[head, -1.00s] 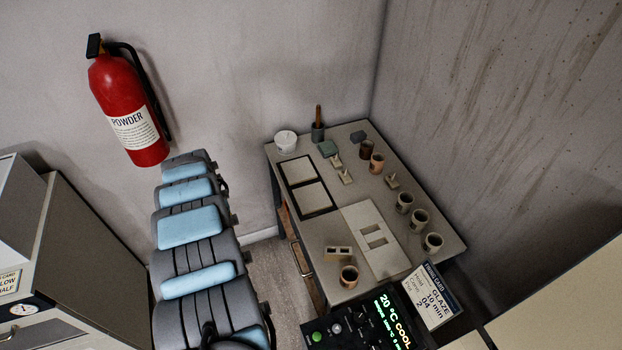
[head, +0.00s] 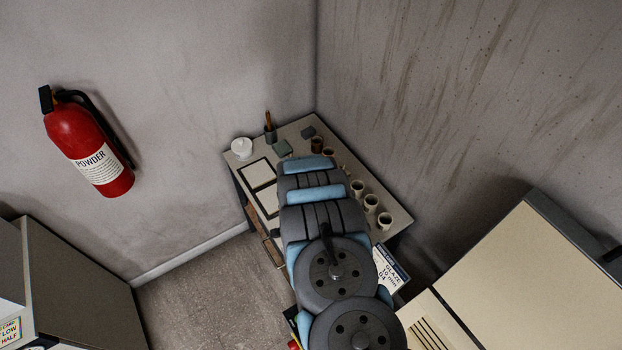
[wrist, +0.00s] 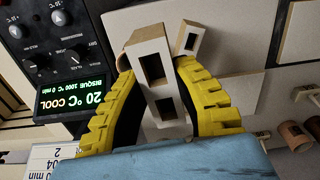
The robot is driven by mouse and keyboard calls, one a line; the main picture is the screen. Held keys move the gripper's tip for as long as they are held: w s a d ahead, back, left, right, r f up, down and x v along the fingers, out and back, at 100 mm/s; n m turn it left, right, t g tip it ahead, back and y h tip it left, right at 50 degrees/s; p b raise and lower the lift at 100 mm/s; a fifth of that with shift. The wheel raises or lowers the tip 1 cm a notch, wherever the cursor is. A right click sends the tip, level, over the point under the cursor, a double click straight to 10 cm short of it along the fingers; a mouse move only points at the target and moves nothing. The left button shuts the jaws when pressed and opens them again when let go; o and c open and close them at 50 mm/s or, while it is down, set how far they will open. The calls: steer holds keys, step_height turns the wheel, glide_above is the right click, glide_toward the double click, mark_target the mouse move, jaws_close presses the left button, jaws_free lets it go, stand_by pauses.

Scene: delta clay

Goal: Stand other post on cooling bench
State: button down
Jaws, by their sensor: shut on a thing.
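My gripper (wrist: 160,82) is shut on a cream rectangular post (wrist: 150,48) with two square holes in its side. The post stands between the yellow fingers in the wrist view. A second small post (wrist: 190,40) with a dark hole shows just beyond the right finger, over the pale bench surface. The cooling bench (head: 396,208) stands in the corner in the head view. My arm covers its middle and near part there, hiding my gripper and both posts. I cannot tell whether the held post touches the bench.
Cups (head: 371,203) line the bench's right side. A white tub (head: 242,147) and a brush pot (head: 270,133) stand at the back. A lit control panel (wrist: 70,95) and a glaze card (head: 390,268) are close by the gripper. Floor (head: 200,290) is clear at left.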

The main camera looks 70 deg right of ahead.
steer(key=d+f+m+b, duration=0.1)
steer(key=d+f+b, duration=0.1)
steer(key=b, duration=0.4)
steer(key=shift+w+d, duration=0.1)
steer(key=shift+d, duration=0.1)
steer(key=b, duration=0.1)
steer(key=w+d+b, duration=0.1)
steer(key=b, duration=0.1)
steer(key=shift+w+d+f+b, duration=0.1)
steer(key=shift+f+b, duration=0.2)
steer(key=shift+w+d+f+b, duration=1.55)
steer(key=shift+f+b, duration=0.2)
steer(key=shift+b, duration=2)
steer(key=shift+w+d+f+b, duration=1.5)
steer(key=shift+f+b, duration=0.25)
steer(key=shift+b, duration=2)
steer(key=shift+w+f+b, duration=0.15)
steer(key=shift+f+b, duration=1)
steer(key=shift+f, duration=0.45)
